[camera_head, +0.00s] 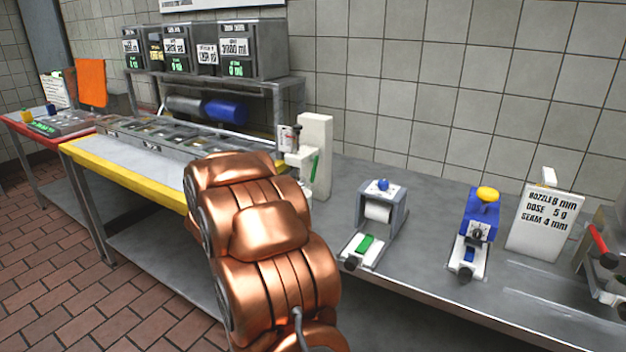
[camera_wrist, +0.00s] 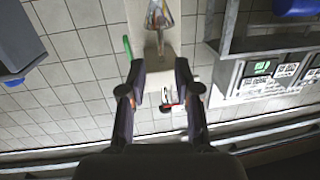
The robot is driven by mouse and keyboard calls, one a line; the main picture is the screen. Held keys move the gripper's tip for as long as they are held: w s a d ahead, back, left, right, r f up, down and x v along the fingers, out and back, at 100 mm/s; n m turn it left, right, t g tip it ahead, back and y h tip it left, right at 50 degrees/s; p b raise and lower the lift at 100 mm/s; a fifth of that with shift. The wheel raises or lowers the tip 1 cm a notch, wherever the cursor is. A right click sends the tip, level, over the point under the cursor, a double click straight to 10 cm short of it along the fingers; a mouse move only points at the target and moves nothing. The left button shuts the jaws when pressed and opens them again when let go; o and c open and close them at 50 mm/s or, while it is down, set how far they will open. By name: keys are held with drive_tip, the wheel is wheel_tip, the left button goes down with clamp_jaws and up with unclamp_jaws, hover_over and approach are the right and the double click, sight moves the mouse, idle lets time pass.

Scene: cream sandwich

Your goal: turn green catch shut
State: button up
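A narrow green catch (camera_head: 314,164) is on the front of a white upright stand (camera_head: 318,130) in the head view, standing nearly upright and slightly tilted. It also shows in the wrist view as a green strip (camera_wrist: 127,47) at the left edge of the white stand (camera_wrist: 143,18). A clear, cone-shaped piece (camera_wrist: 160,18) is on that stand. My gripper (camera_wrist: 160,66) is open in the wrist view, its two dark fingers apart in front of the stand, with the green strip just left of the left fingertip. Contact cannot be told. In the head view my copper arm hides the gripper.
Right of the stand are a grey roller device (camera_head: 383,212) with a green block (camera_head: 366,244), a blue device (camera_head: 480,222) and a white sign (camera_head: 543,222). Left are a tray row (camera_head: 160,133) and a shelf (camera_head: 290,82) with bins. Bare counter (camera_head: 425,245) lies between the devices.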

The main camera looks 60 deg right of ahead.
sight(313, 181)
drive_tip(key=shift+s+d+m+g+h+p, duration=0.2)
drive_tip(key=shift+s+d+g, duration=0.25)
drive_tip(key=shift+d, duration=1.25)
drive_tip(key=shift+s+d+m+g+h+p, duration=0.15)
drive_tip(key=shift+s+d+g, duration=0.35)
drive_tip(key=shift+d, duration=1.15)
drive_tip(key=shift+s+d+m+g+h+p, duration=0.2)
drive_tip(key=shift+s+d, duration=0.4)
drive_tip(key=shift+d, duration=1.1)
drive_tip(key=shift+c, duration=0.2)
clamp_jaws()
